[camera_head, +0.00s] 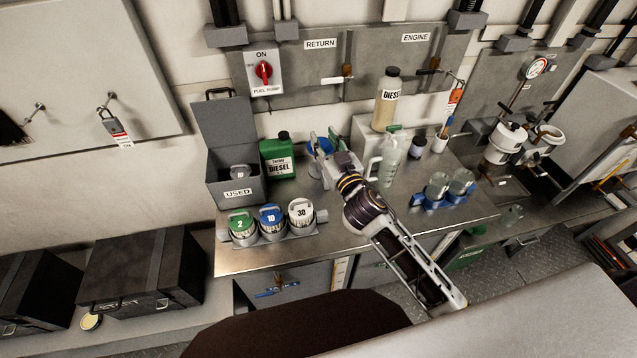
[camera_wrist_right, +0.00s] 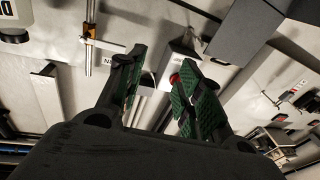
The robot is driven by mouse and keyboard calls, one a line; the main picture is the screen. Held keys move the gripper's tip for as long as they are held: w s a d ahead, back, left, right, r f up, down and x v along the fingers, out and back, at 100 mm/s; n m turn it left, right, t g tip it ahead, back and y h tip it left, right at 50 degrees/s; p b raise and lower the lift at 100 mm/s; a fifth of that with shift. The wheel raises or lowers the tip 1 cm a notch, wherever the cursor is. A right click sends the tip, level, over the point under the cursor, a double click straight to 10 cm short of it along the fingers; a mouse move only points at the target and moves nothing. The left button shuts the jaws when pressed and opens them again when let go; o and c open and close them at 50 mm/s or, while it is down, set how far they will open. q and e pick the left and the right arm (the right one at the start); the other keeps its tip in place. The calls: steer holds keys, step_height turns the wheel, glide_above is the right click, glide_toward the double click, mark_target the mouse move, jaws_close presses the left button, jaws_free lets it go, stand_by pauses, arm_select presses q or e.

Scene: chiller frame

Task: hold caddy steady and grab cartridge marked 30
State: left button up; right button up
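The caddy (camera_head: 322,217) stands near the front left of the metal bench in the head view. It holds three cartridges in a row: a green-topped one marked 2 (camera_head: 240,223), a blue-topped one marked 10 (camera_head: 271,218) and a white-topped one marked 30 (camera_head: 300,212) at the right end. My right gripper (camera_head: 325,141) is above the bench, behind and to the right of the caddy, apart from it. In the right wrist view its green-padded fingers (camera_wrist_right: 160,68) are spread with nothing between them. My left gripper is not in view.
A grey box marked USED (camera_head: 237,195) stands behind the caddy, beside a green DIESEL can (camera_head: 278,160). A clear jug (camera_head: 388,160) and a DIESEL bottle (camera_head: 387,102) stand near my right arm. A blue rack of glass jars (camera_head: 437,190) is at the right.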

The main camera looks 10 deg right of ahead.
steer(key=s+a+r+n+g+y, duration=0.1)
steer(key=a+r+n+g+y, duration=0.25)
steer(key=a+n+y, duration=0.3)
steer(key=s+a+r+n+g+y, duration=0.2)
steer(key=a+r+n+y, duration=0.25)
steer(key=a+y, duration=0.25)
steer(key=s+a+f+n+g+y, duration=0.1)
steer(key=s+a+f+n+g, duration=0.15)
steer(key=n+g, duration=0.3)
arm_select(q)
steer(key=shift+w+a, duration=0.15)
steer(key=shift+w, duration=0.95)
arm_select(e)
steer(key=d+f+m+g+h, duration=0.1)
steer(key=d+f+g+h, duration=0.6)
steer(key=d+f+h, duration=0.5)
step_height(320, 180, down, 4)
steer(key=shift+w+d+g, duration=0.2)
steer(key=shift+d+g, duration=0.1)
steer(key=shift+d, duration=0.15)
